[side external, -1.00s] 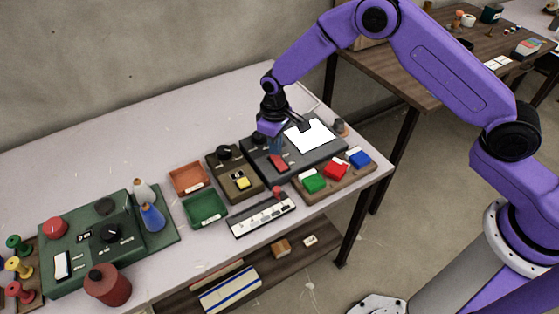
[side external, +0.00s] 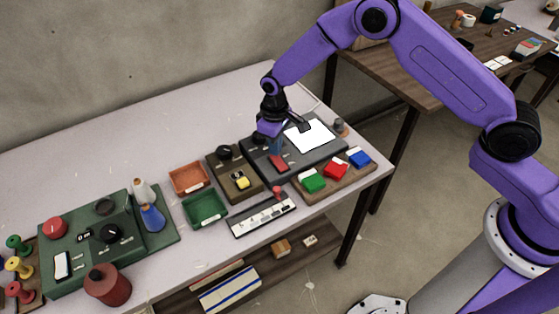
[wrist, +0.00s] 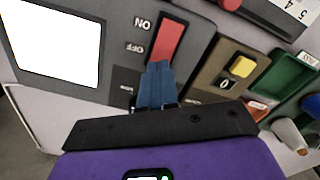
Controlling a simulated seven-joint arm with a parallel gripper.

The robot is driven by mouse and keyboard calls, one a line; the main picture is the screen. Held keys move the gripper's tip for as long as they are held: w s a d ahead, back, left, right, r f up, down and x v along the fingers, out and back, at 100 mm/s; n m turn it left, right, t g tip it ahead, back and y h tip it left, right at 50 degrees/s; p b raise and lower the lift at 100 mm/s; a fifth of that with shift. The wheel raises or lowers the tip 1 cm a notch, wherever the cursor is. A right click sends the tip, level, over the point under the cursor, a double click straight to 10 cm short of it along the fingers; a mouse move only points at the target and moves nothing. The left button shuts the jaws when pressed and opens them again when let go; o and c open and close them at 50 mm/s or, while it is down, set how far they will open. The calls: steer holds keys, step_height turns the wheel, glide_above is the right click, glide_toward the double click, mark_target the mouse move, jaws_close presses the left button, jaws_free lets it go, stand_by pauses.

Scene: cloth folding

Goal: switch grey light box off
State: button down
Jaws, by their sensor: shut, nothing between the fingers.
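The grey light box (side external: 318,157) stands toward the right end of the table, with a bright white lit panel (side external: 309,136) on its top. The panel also shows in the wrist view (wrist: 58,42). A red rocker switch (wrist: 168,42) sits on the box beside the ON and OFF labels; it also shows in the side view (side external: 278,163). My gripper (wrist: 156,70) is shut and empty. Its blue fingertips are over the OFF-side end of the red switch. I cannot tell whether they touch it. The arm and fingers partly hide the box's dial in the side view.
A brown box with a yellow button (side external: 242,182) is left of the light box. A board with green, red and blue buttons (side external: 335,170) is in front. A white slider strip (side external: 262,215) and two small trays (side external: 204,208) are nearby. Bare table lies behind.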

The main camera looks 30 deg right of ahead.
steer(key=shift+f, duration=0.95)
stand_by(0.6)
steer(key=shift+r, duration=3.55)
steer(key=s+d+r+n, duration=0.35)
steer(key=s+r, duration=0.95)
steer(key=s, duration=0.5)
steer(key=s+d+r+n, duration=0.3)
steer(key=s+d, duration=1)
steer(key=s, duration=0.5)
steer(key=shift+s, duration=0.15)
steer(key=shift+d, duration=0.1)
